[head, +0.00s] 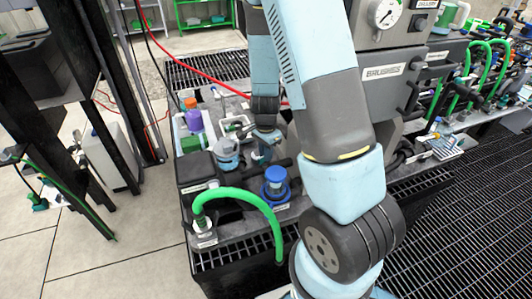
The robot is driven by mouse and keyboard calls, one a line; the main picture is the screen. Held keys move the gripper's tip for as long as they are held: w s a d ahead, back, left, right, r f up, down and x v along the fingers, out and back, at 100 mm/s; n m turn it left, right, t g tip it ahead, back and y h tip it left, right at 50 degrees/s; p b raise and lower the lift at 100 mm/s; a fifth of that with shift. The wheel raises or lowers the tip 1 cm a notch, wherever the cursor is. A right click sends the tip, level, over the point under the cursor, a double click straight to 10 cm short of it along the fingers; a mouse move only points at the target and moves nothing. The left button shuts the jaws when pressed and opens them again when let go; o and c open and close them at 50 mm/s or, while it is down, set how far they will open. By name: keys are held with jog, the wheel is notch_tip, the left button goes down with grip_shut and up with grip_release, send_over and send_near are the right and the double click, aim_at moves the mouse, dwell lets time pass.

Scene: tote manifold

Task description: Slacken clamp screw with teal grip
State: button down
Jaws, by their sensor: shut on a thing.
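My arm reaches over the dark bench, and its grey and light-blue wrist comes down low among the fittings. My gripper (259,156) is at the end of it, small in the head view, with the fingertips mostly hidden. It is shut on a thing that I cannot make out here. I cannot pick out the clamp screw or its teal grip with certainty. A bright green hose (245,196) arches from a labelled fitting at the bench's front left corner. A blue-capped round fitting (276,183) stands to the right of it.
A tray (179,138) with a purple and orange bottle (193,116) lies left of my wrist. A dark block (197,169) sits at the left edge. A red hose (215,81) crosses the back. Open floor (130,235) lies left.

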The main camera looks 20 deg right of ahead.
jog(key=n, duration=0.7)
jog(key=shift+w, duration=0.25)
jog(key=n, duration=0.6)
jog(key=shift+a, duration=0.2)
jog(key=shift+w+n, duration=0.1)
jog(key=shift+n, duration=0.3)
jog(key=c, duration=1.1)
grip_release()
notch_tip(320, 180, up, 14)
jog(key=shift+f, duration=0.15)
